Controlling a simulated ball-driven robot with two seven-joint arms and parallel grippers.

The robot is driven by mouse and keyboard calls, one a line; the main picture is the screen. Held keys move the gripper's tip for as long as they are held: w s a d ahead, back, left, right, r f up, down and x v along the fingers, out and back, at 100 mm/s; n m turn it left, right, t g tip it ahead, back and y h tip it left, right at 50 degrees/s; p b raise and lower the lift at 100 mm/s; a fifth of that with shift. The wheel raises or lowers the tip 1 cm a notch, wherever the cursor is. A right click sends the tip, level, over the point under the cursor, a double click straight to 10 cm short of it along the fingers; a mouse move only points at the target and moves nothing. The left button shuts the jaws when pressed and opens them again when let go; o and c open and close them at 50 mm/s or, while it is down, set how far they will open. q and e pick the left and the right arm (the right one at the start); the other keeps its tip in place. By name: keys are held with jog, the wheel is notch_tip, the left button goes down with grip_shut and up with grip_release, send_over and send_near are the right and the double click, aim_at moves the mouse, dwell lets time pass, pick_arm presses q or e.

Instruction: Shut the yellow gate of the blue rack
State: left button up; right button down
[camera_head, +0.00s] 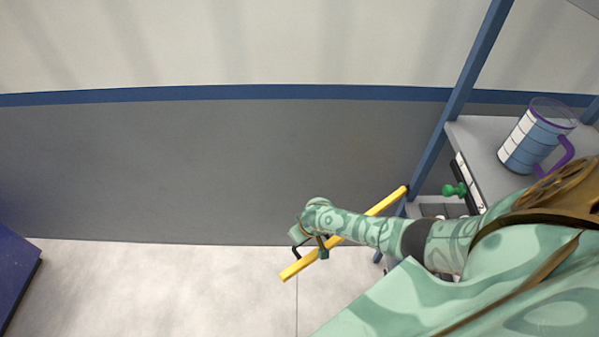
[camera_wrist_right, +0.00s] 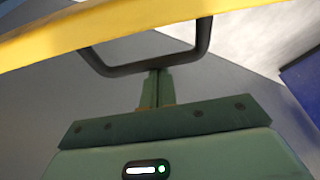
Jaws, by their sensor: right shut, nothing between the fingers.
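The yellow gate (camera_head: 385,204) is a long bar that runs from a post of the blue rack (camera_head: 470,70) down and left, standing out from the rack. It also crosses the top of the right wrist view (camera_wrist_right: 120,28) and bears a dark loop handle (camera_wrist_right: 145,66). My right gripper (camera_head: 305,240) is at the outer part of the bar, partly hidden by my own wrist. In the right wrist view its fingers (camera_wrist_right: 157,88) are shut and empty, with their tips at the handle. I cannot tell whether they touch it. My left gripper is not in view.
A blue and white mug with a purple handle (camera_head: 540,135) stands on the rack's grey shelf (camera_head: 480,140). A green knob (camera_head: 455,190) sits below it. A grey wall with a blue stripe (camera_head: 220,94) is behind. The pale floor (camera_head: 170,290) is clear. A dark blue block (camera_head: 15,262) is far left.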

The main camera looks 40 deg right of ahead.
pick_arm(q)
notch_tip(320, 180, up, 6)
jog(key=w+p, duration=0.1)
jog(key=p, duration=0.3)
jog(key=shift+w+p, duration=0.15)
jog(key=shift+p, duration=0.25)
pick_arm(e)
jog(key=s+d+n+y, duration=0.1)
jog(key=s+d+n, duration=0.1)
jog(key=s, duration=1.1)
jog(key=s+d+n, duration=0.3)
jog(key=s+n, duration=0.1)
jog(key=s, duration=0.9)
jog(key=shift+d+g+y, duration=0.15)
jog(key=shift+g+y, duration=0.15)
jog(key=shift+y, duration=0.1)
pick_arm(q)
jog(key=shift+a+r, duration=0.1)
